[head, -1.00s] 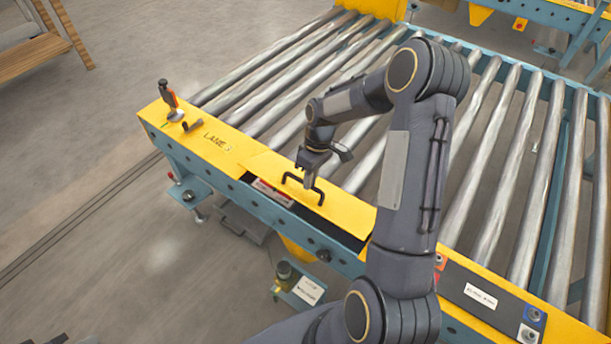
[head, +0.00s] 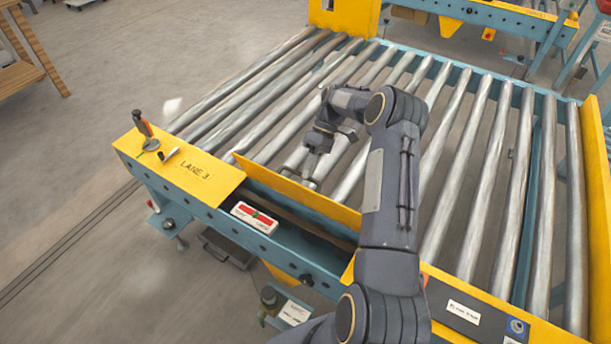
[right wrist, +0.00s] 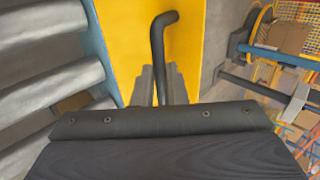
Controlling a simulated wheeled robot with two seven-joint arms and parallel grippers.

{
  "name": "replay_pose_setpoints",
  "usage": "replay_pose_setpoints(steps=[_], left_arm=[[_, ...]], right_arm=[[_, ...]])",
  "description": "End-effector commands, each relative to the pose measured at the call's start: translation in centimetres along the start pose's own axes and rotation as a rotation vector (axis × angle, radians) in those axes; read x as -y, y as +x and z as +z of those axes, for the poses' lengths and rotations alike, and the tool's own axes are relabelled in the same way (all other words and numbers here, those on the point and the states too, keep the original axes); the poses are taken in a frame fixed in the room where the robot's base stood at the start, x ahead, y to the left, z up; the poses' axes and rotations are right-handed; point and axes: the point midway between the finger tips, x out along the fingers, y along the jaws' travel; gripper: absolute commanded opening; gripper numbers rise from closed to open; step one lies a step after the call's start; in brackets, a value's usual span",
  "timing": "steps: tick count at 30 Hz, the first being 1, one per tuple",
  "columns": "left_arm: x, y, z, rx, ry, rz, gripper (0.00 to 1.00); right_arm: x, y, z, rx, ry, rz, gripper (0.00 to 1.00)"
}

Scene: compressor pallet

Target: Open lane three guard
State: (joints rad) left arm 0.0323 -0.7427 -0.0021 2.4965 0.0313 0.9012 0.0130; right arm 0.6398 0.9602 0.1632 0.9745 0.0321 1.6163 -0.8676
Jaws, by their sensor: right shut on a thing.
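The lane three guard (head: 297,194) is a yellow panel standing tilted up from the conveyor's side rail, beside the plate marked LANE 3 (head: 192,170). The opening in front of it is exposed. My right gripper (head: 309,168) is behind the panel's upper edge, over the rollers. In the right wrist view, my right gripper (right wrist: 158,88) is shut on the guard's black bent handle (right wrist: 158,40), against the yellow face (right wrist: 190,45). Much of the handle is hidden in the head view. My left gripper is not in view.
A red and white box (head: 254,217) with a green mark sits in the uncovered rail. An orange and black upright tool (head: 145,133) stands on the left end of the plate. Metal rollers (head: 465,165) extend behind and right.

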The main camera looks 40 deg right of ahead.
Motion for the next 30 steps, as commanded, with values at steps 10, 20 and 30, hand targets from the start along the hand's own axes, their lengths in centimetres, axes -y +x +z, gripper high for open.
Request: replay_pose_setpoints(steps=[10, 20, 30], left_arm=[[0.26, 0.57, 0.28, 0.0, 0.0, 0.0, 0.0], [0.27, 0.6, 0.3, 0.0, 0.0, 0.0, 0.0], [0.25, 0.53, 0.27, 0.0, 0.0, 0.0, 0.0]], right_arm=[[-1.91, 0.23, 0.44, 0.009, 0.011, 0.008, 0.0], [-1.94, 0.31, 0.53, 0.011, 0.012, 0.005, 0.0], [-1.64, 0.07, 0.33, 0.008, 0.008, 0.004, 0.34]])
